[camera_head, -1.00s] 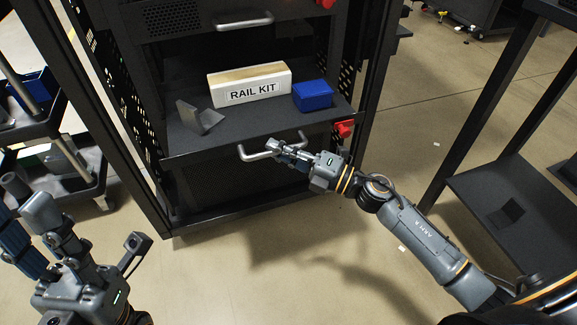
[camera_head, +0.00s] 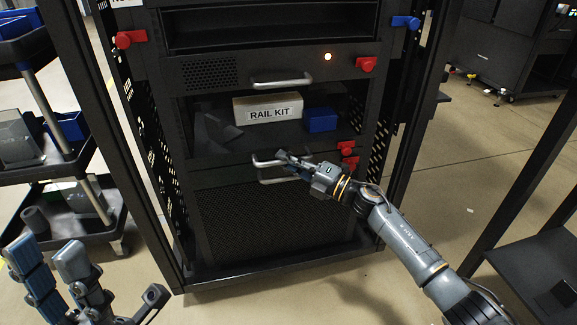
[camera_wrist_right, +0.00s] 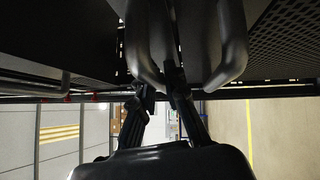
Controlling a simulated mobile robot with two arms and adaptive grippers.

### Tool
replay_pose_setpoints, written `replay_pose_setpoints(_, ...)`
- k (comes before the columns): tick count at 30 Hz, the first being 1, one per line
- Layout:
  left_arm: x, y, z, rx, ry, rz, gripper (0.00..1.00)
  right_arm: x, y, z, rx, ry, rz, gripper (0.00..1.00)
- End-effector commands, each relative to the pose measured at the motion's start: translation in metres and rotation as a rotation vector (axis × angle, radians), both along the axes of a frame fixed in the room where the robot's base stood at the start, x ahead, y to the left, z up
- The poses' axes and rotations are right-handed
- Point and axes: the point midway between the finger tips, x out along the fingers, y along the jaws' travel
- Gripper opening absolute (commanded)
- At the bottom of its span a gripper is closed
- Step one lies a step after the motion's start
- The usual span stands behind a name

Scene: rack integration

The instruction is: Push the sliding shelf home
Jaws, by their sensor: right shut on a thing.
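The sliding shelf (camera_head: 222,160) sits low in the black rack, its front edge close to the rack's front. It carries a white RAIL KIT box (camera_head: 268,107), a blue box (camera_head: 320,120) and a dark grey bracket (camera_head: 222,129). A silver bar handle (camera_head: 264,163) is on its front, and it also shows large in the right wrist view (camera_wrist_right: 232,45). My right gripper (camera_head: 284,158) is shut on this handle; its fingers also show in the right wrist view (camera_wrist_right: 160,88). My left gripper (camera_head: 90,268) is open and empty at the lower left, away from the rack.
A drawer with another silver handle (camera_head: 281,82) is above. A dark cart (camera_head: 110,212) stands left of the rack and a dark table (camera_head: 530,265) stands right. Floor before the rack is clear.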

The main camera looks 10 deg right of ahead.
Motion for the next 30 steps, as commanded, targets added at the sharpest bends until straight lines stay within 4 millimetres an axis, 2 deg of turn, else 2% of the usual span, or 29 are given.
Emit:
replay_pose_setpoints(2,0.000,0.000,0.000,0.000,0.000,0.000,0.37,0.000,0.000,-0.001,-0.001,0.002,-0.001,0.00)
replay_pose_setpoints(3,0.000,0.000,0.000,0.000,0.000,0.000,0.37,0.000,0.000,-0.001,-0.001,0.002,-0.001,0.21)
replay_pose_setpoints(6,0.000,0.000,0.000,0.000,0.000,0.000,0.37,0.000,0.000,-0.001,-0.001,0.002,-0.001,0.36)
replay_pose_setpoints(17,-0.001,0.001,0.002,-0.003,-0.004,0.001,0.37,-0.004,-0.004,-0.003,-0.001,0.004,-0.001,0.36)
replay_pose_setpoints(20,-0.001,0.001,0.001,-0.002,-0.004,0.001,0.37,-0.013,-0.014,-0.005,-0.003,0.003,-0.002,0.36)
replay_pose_setpoints(30,0.000,0.000,0.001,-0.002,-0.002,0.000,0.37,-0.060,-0.066,-0.015,-0.003,0.006,-0.002,0.36)
